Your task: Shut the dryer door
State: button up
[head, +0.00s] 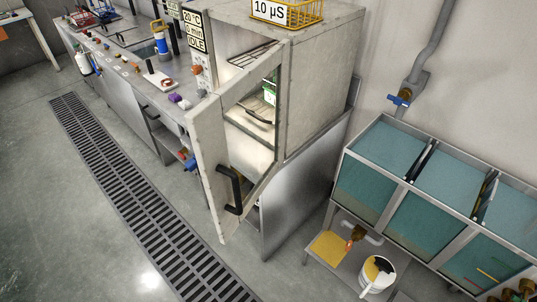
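The dryer (322,75) is a grey metal cabinet on a steel stand in the middle of the head view. Its door (206,158) stands well open, swung out toward me over the floor. The door has a metal frame around a window, and wire racks show through and above it. A black bar handle (230,189) sits on the door's lower part. A panel (196,32) with a lit readout is beside the dryer opening. My gripper is not in view.
A long steel bench (130,62) with bottles and small items runs to the upper left. A floor drain grate (140,195) passes in front. Teal-filled tanks (455,180) stand at right, with a white bucket (377,275) below. The floor at left is clear.

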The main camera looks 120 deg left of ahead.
aim_at(205, 123)
jog(key=u, duration=0.45)
jog(key=i, duration=0.1)
jog(key=u, duration=0.2)
jog(key=k, duration=0.2)
jog(key=u, duration=3.2)
jog(key=k, duration=0.15)
jog(key=u, duration=0.25)
